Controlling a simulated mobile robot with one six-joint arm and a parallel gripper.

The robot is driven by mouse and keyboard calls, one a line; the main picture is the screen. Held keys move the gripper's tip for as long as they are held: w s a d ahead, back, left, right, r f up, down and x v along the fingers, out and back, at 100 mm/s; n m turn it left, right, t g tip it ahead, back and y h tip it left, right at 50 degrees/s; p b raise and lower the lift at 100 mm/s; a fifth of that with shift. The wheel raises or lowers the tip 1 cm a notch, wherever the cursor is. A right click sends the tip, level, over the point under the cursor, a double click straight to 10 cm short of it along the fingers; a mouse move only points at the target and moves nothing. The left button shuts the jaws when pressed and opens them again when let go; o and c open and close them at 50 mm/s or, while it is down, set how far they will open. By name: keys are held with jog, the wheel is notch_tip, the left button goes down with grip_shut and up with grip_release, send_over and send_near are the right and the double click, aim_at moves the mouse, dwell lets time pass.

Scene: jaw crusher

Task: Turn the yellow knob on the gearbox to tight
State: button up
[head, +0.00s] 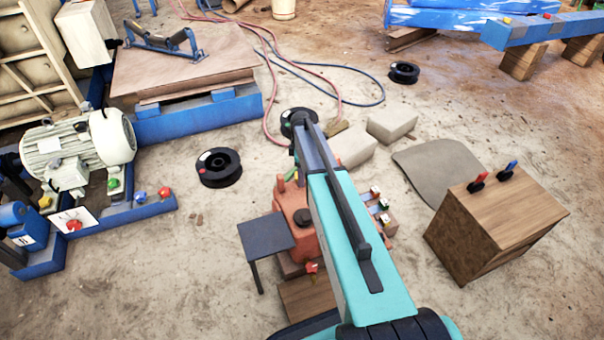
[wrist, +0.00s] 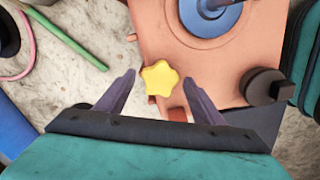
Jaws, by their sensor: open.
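The orange-red gearbox (head: 292,228) stands on the sandy ground, partly hidden behind my arm. It also shows in the wrist view (wrist: 165,40). The yellow star-shaped knob (wrist: 161,78) is at the gearbox's near edge in the wrist view; I cannot make it out in the head view. My gripper (wrist: 159,80) is open, its two dark fingers on the left and right of the knob in the picture. I cannot tell whether either touches it or how much height lies between. My gripper is hidden behind my arm in the head view.
On the gearbox are a blue round part (wrist: 211,12) and a dark round knob (wrist: 264,86). A dark small table (head: 265,236) stands just left of the gearbox. Grey blocks (head: 392,124) lie behind.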

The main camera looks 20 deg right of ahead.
jog(key=shift+f, duration=0.15)
jog(key=c, duration=1)
jog(key=shift+d, duration=0.15)
jog(key=shift+c, duration=0.3)
